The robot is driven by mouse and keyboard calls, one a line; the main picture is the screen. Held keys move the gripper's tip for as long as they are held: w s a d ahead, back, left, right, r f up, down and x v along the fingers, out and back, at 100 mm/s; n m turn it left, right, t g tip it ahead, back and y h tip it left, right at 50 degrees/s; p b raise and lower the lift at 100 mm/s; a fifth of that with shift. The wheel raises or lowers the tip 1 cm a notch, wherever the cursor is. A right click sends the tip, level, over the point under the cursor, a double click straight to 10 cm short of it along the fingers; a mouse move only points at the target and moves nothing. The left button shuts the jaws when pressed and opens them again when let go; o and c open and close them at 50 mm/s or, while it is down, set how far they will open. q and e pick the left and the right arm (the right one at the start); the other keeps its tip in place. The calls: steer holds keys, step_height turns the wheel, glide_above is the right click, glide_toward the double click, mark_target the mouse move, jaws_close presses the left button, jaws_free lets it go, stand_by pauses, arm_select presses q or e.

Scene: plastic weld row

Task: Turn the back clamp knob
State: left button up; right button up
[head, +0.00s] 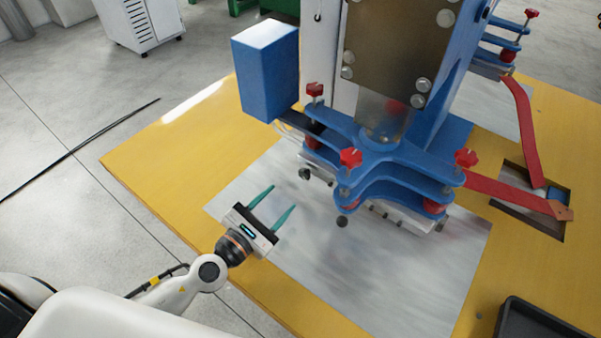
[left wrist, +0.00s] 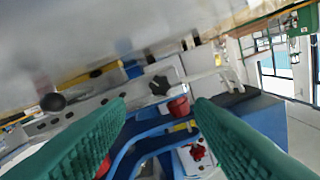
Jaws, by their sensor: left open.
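A blue welding machine carries a blue clamp plate (head: 381,146) with three red star knobs on top. The knob farthest back (head: 315,90) is at the left, another (head: 350,158) is at the front middle, and a third (head: 466,158) is at the right. I cannot tell for sure which is the back clamp knob. My left gripper (head: 282,198) is open and empty, left of the clamp and apart from it, its green fingers pointing toward it. In the left wrist view, a black star knob (left wrist: 159,85) and a red knob (left wrist: 197,151) show between the fingers.
Black ball knobs (head: 342,221) stick out below the clamp. A blue box (head: 268,72) stands at the machine's left side. A grey plate (head: 330,262) covers the yellow table (head: 160,150). A dark tray (head: 530,325) is at the lower right. The plate's front is clear.

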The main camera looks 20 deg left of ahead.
mark_target(303, 176)
arm_select(q)
steer(key=p+x, duration=0.1)
steer(key=x, duration=0.5)
steer(key=shift+w+d+r, duration=0.1)
steer(key=shift+w, duration=0.3)
steer(key=shift+p+x, duration=0.3)
steer(key=shift+x, duration=0.55)
steer(key=c, duration=1)
steer(key=shift+o, duration=0.2)
